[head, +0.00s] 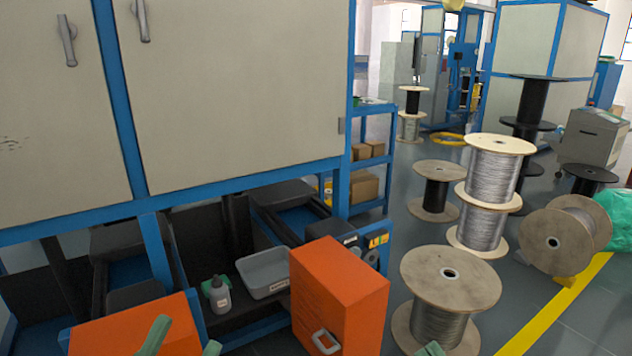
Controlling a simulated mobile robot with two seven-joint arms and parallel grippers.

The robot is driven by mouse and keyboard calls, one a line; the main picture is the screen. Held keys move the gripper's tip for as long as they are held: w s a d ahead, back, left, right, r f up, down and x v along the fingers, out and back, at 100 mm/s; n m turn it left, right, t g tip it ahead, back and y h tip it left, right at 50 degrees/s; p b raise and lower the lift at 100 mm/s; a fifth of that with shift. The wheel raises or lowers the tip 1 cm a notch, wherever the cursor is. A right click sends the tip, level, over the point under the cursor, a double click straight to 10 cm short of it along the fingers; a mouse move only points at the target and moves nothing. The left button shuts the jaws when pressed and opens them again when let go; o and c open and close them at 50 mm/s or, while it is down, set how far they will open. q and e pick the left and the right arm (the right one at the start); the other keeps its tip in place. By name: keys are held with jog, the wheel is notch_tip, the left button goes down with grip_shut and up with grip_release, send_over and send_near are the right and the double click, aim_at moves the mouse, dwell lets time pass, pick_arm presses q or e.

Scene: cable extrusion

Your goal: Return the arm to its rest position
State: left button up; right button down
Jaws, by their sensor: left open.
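My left gripper (187,334) shows at the bottom edge, left of centre. Its two green fingertips stand apart, so it is open, and nothing shows between them. It appears in front of an orange box-like cabinet (120,330). Only a small green tip of what looks like my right gripper (430,349) shows at the bottom edge, in front of a large wire spool (440,315). The rest of both arms is out of view.
A blue-framed machine with beige doors (230,90) fills the left. Below it are a grey tray (265,272), a grey bottle (220,294) and an orange cabinet (340,295). Several spools, including a stacked pair (490,180), stand right. A yellow floor line (555,305) runs there.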

pick_arm(q)
jog(key=w+a+f+n+g+y+p, duration=0.35)
jog(key=w+f+n+y+p, duration=0.55)
jog(key=p, duration=0.7)
pick_arm(e)
jog(key=w+d+f+m+g+h, duration=0.1)
jog(key=w+d+f+m+h, duration=0.3)
jog(key=w+f+m+h, duration=0.55)
pick_arm(q)
jog(key=s+f+n+g+y+p, duration=0.1)
jog(key=s+f+g+y+p, duration=0.3)
jog(key=s+f+g+p, duration=0.5)
jog(key=s+f+p, duration=0.1)
jog(key=s+p, duration=0.1)
jog(key=p, duration=0.1)
jog(key=shift+a+n, duration=0.3)
jog(key=shift+a, duration=0.1)
pick_arm(e)
jog(key=s+d+f+m+g+h, duration=0.1)
jog(key=s+f+m+g+h, duration=0.3)
jog(key=s, duration=0.7)
notch_tip(320, 180, down, 4)
jog(key=g+h, duration=0.2)
jog(key=g, duration=0.2)
jog(key=shift+d+g, duration=0.25)
jog(key=shift+g, duration=0.15)
